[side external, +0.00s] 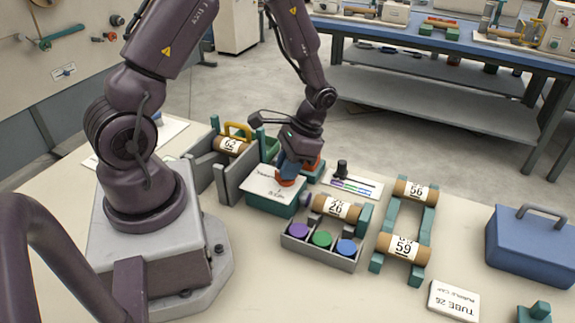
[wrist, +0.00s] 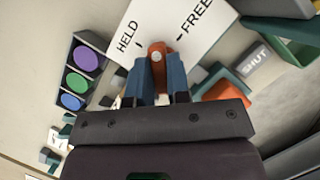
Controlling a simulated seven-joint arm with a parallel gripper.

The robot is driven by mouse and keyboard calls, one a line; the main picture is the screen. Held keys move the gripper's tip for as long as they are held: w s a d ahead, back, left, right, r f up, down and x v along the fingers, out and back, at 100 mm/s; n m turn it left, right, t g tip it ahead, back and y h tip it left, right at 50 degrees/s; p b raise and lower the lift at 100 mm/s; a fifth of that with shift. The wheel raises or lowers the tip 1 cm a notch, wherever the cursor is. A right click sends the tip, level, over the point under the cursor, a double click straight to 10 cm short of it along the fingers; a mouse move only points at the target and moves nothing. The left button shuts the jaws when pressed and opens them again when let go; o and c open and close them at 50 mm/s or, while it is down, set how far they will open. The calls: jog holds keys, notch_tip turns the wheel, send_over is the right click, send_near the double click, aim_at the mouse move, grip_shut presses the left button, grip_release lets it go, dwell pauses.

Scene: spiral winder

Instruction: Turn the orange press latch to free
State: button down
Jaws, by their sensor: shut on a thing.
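The orange press latch (wrist: 157,52) sits between the two blue fingers of my gripper (wrist: 157,75), which are shut on it. It lies on a white plate (wrist: 200,22) marked HELD on the left and FREE on the right. Its visible end lies between the two tick marks, on neither clearly. In the side view my gripper (side external: 289,170) reaches down onto the white-topped teal box (side external: 262,206), and a bit of the orange latch (side external: 287,182) shows below the fingers. The rest of the latch is hidden by the gripper.
A tray (side external: 318,257) with purple, green and blue caps stands in front, with tube 26 (side external: 336,207) behind it. Tube 62 (side external: 233,146) lies in a grey holder at left. Another orange part (wrist: 222,91) and a SHUT label (wrist: 257,61) are right of the latch.

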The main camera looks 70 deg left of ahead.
jog(key=m+y, duration=0.1)
jog(key=m, duration=0.3)
jog(key=shift+r+m+t+y, duration=0.1)
jog(key=shift+m+t+y, duration=0.2)
jog(key=shift+y, duration=0.1)
jog(key=shift+d+m+t+y, duration=0.1)
jog(key=shift+m+t+y, duration=0.4)
jog(key=shift+m, duration=1.5)
jog(key=c, duration=1.1)
grip_release()
jog(key=v, duration=1.3)
jog(key=shift+d, duration=0.25)
